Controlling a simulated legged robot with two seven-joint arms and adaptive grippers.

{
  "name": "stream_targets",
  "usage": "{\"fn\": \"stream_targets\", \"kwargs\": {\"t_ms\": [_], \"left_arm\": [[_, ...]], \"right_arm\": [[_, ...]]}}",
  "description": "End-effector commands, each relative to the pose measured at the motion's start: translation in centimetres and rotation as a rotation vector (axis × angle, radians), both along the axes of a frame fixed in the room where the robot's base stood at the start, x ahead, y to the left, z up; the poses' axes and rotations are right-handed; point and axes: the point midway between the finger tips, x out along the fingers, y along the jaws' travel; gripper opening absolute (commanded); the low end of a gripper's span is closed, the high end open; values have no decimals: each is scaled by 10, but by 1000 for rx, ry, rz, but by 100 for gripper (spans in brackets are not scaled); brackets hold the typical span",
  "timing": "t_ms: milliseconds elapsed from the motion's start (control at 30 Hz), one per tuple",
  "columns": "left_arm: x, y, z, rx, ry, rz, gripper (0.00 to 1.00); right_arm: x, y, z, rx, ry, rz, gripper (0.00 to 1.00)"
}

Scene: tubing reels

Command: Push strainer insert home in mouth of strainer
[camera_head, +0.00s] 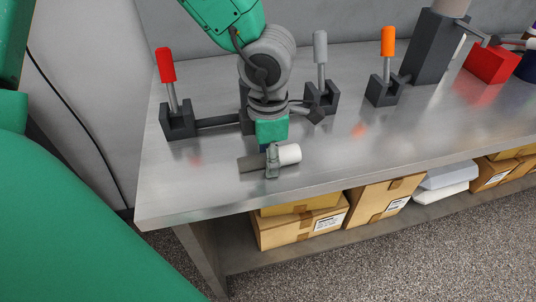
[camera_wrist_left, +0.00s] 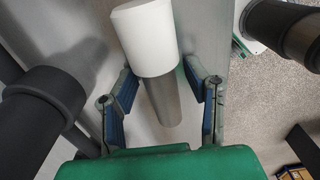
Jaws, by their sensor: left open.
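A short white cylinder (camera_head: 290,153) and a grey cylinder (camera_head: 250,164) lie end to end near the front of the metal bench. In the left wrist view the white cylinder (camera_wrist_left: 145,38) is the wider one, and the narrower grey one (camera_wrist_left: 163,102) runs on from it in line. I cannot tell which is the strainer and which the insert, or how deep one sits in the other. My left gripper (camera_head: 272,160) is at the pair from above. In the left wrist view its fingers (camera_wrist_left: 158,82) are apart, one on each side, with gaps visible. My right gripper is out of view.
Behind stand dark blocks with a red handle (camera_head: 166,65), a grey handle (camera_head: 320,47) and an orange handle (camera_head: 388,41). A dark post (camera_head: 430,48) and a red block (camera_head: 490,63) stand to the right. Cartons (camera_head: 300,228) sit below. Bench front right is clear.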

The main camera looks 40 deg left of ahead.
Motion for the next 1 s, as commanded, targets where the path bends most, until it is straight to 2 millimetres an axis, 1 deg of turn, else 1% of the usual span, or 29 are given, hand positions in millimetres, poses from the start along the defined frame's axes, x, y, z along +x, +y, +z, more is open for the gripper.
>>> {"fn": "stream_targets", "kwargs": {"t_ms": [133, 233, 400, 467, 600, 700, 833, 1000], "left_arm": [[1, 0, -1, 0, -4, 0, 42], [1, 1, -3, -1, -4, 0, 42], [-2, 1, 45, -5, -5, 1, 42], [-5, 2, 61, -6, -5, 1, 42], [-5, 2, 93, -4, -5, 1, 42], [-5, 3, 111, -3, -2, 1, 42], [-5, 2, 128, -2, -2, 1, 42], [-5, 2, 138, -1, -2, 0, 42]], "right_arm": [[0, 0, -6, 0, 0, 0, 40], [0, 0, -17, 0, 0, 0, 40], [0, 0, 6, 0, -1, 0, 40], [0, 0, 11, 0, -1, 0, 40], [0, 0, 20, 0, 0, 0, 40], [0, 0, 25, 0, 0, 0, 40], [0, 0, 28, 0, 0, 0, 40], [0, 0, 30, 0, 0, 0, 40]]}}
